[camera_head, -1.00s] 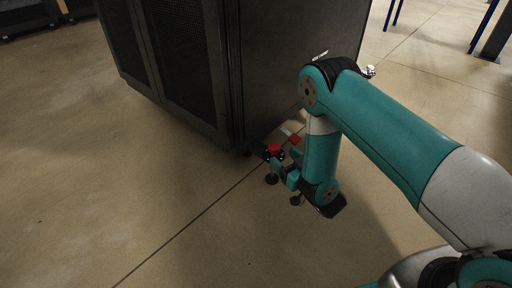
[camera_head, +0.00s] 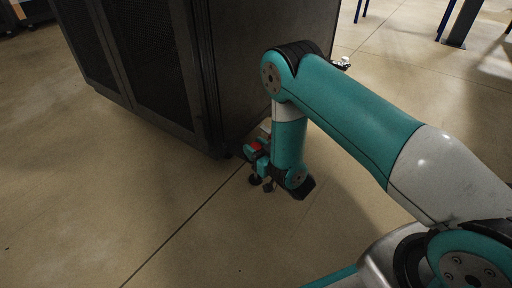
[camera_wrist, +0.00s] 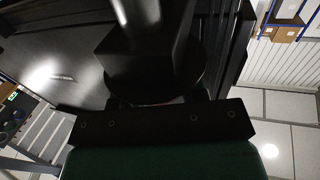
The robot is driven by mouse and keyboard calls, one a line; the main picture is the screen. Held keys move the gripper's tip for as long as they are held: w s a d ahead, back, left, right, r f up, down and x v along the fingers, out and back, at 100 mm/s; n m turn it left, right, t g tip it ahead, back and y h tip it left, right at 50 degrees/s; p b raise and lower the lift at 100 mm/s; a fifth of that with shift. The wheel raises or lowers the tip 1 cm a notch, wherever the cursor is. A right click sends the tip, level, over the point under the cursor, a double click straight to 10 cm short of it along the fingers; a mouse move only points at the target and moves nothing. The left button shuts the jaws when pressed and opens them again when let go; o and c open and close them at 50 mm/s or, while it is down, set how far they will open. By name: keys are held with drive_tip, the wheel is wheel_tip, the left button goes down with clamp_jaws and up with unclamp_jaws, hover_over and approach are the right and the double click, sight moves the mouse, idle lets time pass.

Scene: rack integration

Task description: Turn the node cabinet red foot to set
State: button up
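The node cabinet (camera_head: 150,70) is a dark rack with mesh doors at the upper left of the head view. A small red part (camera_head: 256,146), which may be the red foot, shows near the cabinet's lower front corner. My gripper (camera_head: 259,161) is low by the floor there, close to the red part. I cannot tell whether they touch. My own arm hides part of this area. In the wrist view a dark rounded shape (camera_wrist: 150,50) fills the middle, too dark to name. My fingertips cannot be made out clearly, nor what lies between them.
The concrete floor (camera_head: 120,215) in front of the cabinet is clear. Blue posts (camera_head: 447,18) stand at the far upper right. In the wrist view a shelf with boxes (camera_wrist: 281,33) shows at the upper right.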

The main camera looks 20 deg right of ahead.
drive_tip(key=shift+m+h, duration=0.5)
drive_tip(key=shift+h, duration=0.1)
drive_tip(key=shift+s+m+t+h+p, duration=0.1)
drive_tip(key=shift+m+t+h+p, duration=0.5)
drive_tip(key=shift+m+h+p, duration=1)
drive_tip(key=shift+m+h, duration=0.7)
drive_tip(key=shift+h, duration=1.4)
drive_tip(key=shift+d+f+h, duration=0.1)
drive_tip(key=shift+h, duration=0.4)
drive_tip(key=o, duration=0.9)
drive_tip(key=shift+m, duration=0.3)
drive_tip(key=shift+p, duration=0.3)
